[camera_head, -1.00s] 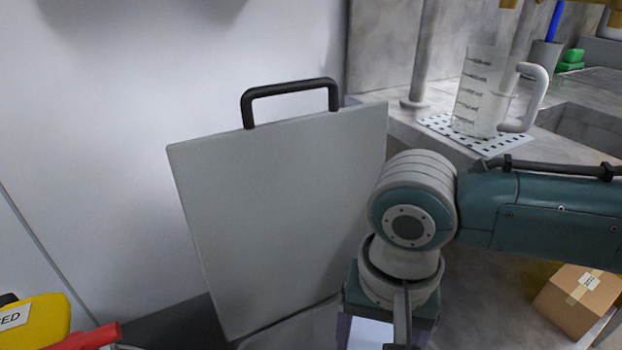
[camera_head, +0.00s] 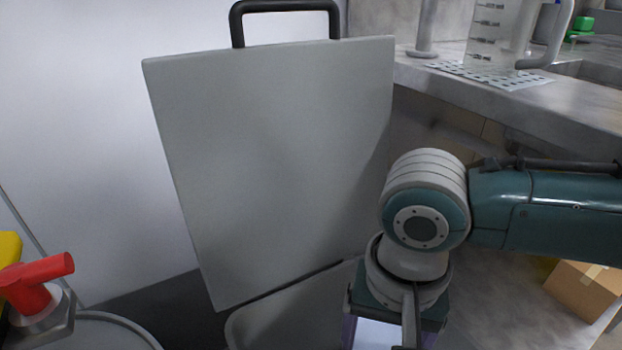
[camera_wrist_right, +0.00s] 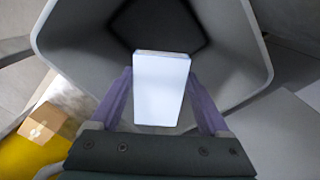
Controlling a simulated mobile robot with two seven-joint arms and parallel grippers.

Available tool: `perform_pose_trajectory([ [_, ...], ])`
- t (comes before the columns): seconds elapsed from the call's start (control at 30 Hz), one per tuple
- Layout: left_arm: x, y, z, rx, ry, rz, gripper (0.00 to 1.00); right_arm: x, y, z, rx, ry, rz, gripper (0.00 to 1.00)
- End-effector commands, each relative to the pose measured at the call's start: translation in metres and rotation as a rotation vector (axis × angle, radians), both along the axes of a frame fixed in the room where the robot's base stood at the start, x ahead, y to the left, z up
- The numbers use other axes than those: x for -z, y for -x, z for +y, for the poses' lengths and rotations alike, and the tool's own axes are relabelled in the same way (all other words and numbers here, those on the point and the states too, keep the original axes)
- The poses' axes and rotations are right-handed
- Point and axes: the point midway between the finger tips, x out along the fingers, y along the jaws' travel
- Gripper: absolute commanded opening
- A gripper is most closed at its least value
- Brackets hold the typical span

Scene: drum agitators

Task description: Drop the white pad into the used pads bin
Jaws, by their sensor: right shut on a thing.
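The white pad (camera_wrist_right: 160,88) is held between the two purple fingers of my right gripper (camera_wrist_right: 158,90) in the right wrist view. Behind it in that view is the open mouth of a grey bin (camera_wrist_right: 228,50) with a dark inside. In the head view, the bin's raised grey lid (camera_head: 280,160) stands open with a black handle on top. The bin's rim (camera_head: 285,305) shows below the lid. My right gripper hangs below the wrist at the bottom of the head view, beside the rim, its fingers mostly cut off. My left gripper is not in view.
A counter at the upper right holds a clear measuring jug (camera_head: 495,35) on a perforated mat. A cardboard box (camera_head: 585,290) sits low at the right. A red valve handle (camera_head: 38,270) on a drum is at the lower left.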

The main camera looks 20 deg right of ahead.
Motion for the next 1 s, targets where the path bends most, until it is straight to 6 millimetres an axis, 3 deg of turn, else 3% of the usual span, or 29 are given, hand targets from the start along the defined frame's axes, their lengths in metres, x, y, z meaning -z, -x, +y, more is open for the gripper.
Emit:
perform_pose_trajectory([
  [0.17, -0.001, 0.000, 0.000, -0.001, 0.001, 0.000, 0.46, -0.001, 0.000, 0.000, 0.000, 0.000, 0.000, 0.15],
  [0.2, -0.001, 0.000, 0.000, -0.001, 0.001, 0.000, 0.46, -0.001, 0.000, 0.000, 0.000, 0.000, 0.000, 0.81],
  [0.37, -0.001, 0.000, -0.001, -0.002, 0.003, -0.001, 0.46, -0.001, 0.000, 0.000, 0.000, 0.000, 0.000, 0.99],
  [0.67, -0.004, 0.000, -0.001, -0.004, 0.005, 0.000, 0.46, -0.005, 0.000, 0.000, 0.000, -0.001, -0.001, 1.00],
  [1.0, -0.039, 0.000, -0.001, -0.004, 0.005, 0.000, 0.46, -0.069, 0.000, 0.000, -0.001, -0.001, -0.002, 1.00],
])
